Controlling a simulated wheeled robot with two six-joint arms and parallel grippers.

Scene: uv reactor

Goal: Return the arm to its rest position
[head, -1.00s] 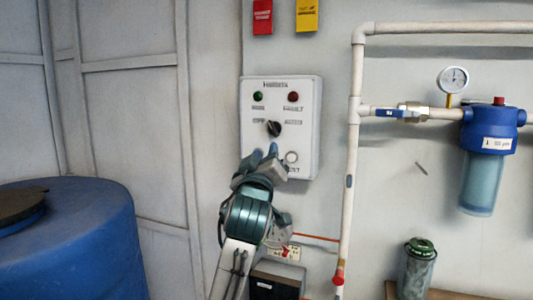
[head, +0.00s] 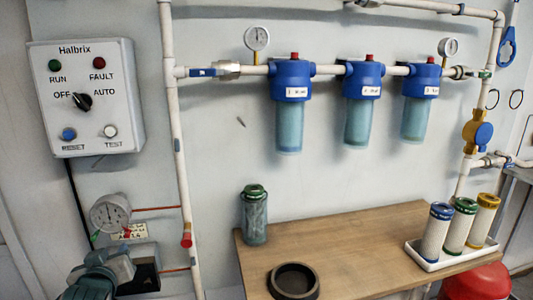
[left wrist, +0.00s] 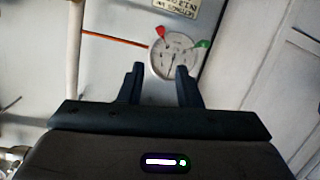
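My left gripper (head: 122,258) is low at the left of the head view, below the white Halbrix control box (head: 118,128) and clear of it. In the left wrist view its two dark fingers (left wrist: 160,88) stand apart with nothing between them. A round gauge (left wrist: 174,56) shows behind the fingers there, and I cannot judge the gap to it. The box has a black selector knob (head: 82,101) between OFF and AUTO, with a blue button (head: 68,134) and a white button (head: 110,131) under it. My right gripper is not in view.
A gauge (head: 110,213) and a vertical pipe (head: 178,165) are near the left arm. A wooden bench (head: 345,245) holds a green-capped canister (head: 255,215), a dark ring (head: 293,281) and a white tray (head: 425,262) of filter cartridges. Blue filter housings (head: 291,90) hang above.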

